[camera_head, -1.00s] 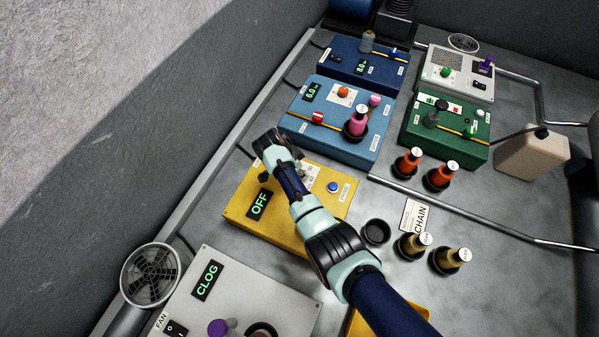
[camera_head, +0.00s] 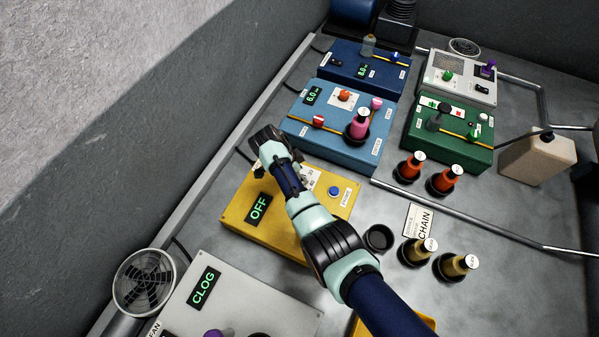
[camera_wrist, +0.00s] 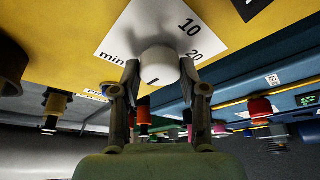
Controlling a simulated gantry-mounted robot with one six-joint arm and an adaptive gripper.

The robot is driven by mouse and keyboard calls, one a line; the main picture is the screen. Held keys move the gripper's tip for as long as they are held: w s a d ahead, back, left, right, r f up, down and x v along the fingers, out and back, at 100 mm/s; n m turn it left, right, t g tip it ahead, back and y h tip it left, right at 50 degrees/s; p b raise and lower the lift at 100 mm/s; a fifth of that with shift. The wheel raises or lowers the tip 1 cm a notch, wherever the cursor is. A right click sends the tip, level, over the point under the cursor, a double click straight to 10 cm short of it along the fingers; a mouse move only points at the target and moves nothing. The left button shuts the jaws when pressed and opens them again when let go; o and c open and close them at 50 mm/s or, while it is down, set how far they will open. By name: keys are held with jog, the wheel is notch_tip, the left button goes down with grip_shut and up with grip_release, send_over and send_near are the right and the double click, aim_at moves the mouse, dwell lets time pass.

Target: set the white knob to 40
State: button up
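The white knob (camera_wrist: 159,65) sits on a white dial plate (camera_wrist: 113,46) on the yellow box (camera_head: 240,220). My gripper (camera_wrist: 159,72) has one fingertip against each side of the knob, with no clear gap. In the head view my gripper (camera_head: 270,145) is over the box's far left side and hides the knob. The box's green display (camera_head: 258,207) reads "OFF". The knob's exact setting cannot be read.
A blue push button (camera_head: 334,191) is on the same box. A blue box (camera_head: 335,140) stands just behind, and a light grey box (camera_head: 245,295) reading "CLOG" is in front. Several bottles and an empty black ring (camera_head: 378,238) lie to the right.

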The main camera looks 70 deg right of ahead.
jog(key=o, duration=0.4)
jog(key=v, duration=1.2)
